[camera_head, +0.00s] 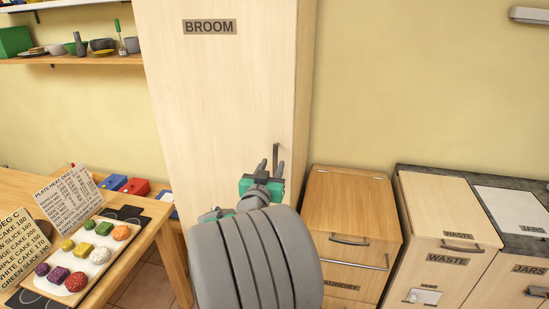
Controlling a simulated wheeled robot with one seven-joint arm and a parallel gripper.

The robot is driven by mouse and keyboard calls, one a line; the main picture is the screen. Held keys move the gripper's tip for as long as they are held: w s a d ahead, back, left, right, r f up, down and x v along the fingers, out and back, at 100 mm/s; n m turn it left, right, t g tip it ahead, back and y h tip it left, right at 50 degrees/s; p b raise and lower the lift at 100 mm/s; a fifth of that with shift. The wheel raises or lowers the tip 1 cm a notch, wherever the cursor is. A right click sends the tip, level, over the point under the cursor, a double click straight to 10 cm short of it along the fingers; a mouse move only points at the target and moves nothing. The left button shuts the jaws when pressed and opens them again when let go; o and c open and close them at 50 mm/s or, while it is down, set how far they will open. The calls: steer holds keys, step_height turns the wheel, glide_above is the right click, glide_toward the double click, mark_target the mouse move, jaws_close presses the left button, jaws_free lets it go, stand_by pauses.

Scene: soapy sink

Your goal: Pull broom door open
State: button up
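The broom door (215,95) is the tall pale wood front in the centre, with a "BROOM" label (209,27) near its top. It looks flush with the cabinet side (306,70), with no visible gap. Its dark upright handle (275,153) is near the door's right edge. My gripper (271,169), grey and green, is right at the handle's lower part. My arm hides most of the gripper and the lower door. I cannot tell whether the fingers are around the handle, touching it or just in front of it.
A low wooden drawer cabinet (352,208) stands to the right, then a waste cabinet (447,220) and a jars cabinet (520,250). On the left, a wooden table (160,215) carries a tray (108,251) of coloured cakes and price signs. A shelf (90,60) hangs above it.

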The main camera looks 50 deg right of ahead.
mark_target(275, 159)
steer(key=p+x, duration=0.1)
steer(key=x, duration=0.4)
steer(key=shift+w, duration=0.1)
steer(key=shift+c, duration=0.3)
jaws_close()
stand_by(0.8)
